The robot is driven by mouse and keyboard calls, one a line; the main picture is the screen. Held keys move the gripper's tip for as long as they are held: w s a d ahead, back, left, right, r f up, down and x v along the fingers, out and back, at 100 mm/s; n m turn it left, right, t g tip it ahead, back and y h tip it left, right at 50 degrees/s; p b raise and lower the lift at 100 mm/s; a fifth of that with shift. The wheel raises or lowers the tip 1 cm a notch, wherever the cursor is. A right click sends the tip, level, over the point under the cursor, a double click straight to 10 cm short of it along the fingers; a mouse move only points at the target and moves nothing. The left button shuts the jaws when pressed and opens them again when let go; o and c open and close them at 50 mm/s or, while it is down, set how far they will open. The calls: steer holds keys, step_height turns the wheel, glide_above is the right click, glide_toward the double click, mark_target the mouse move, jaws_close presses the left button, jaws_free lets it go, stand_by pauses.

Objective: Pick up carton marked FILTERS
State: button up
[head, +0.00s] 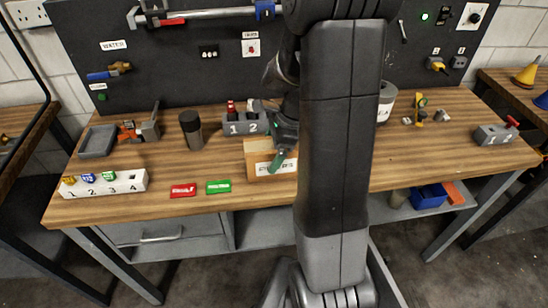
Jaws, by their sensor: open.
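A light brown carton (256,172) with a white label stands on the wooden workbench near its front edge, just left of my arm. The label's word is partly covered and I cannot read it fully. My gripper (281,158) is open, over the right part of the carton, with a green finger in front of its label. Whether it touches the carton I cannot tell. My upright arm hides the bench to the right of the carton.
A grey block numbered 1 and 2 (241,123) stands behind the carton. A dark cylinder (192,130), a red tag (183,190) and a green tag (218,187) are to the left. A white numbered rack (104,184) is farther left. A white container (386,102) stands behind my arm.

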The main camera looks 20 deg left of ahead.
steer(key=shift+f, duration=0.25)
steer(key=shift+c, duration=0.4)
steer(key=c, duration=1.3)
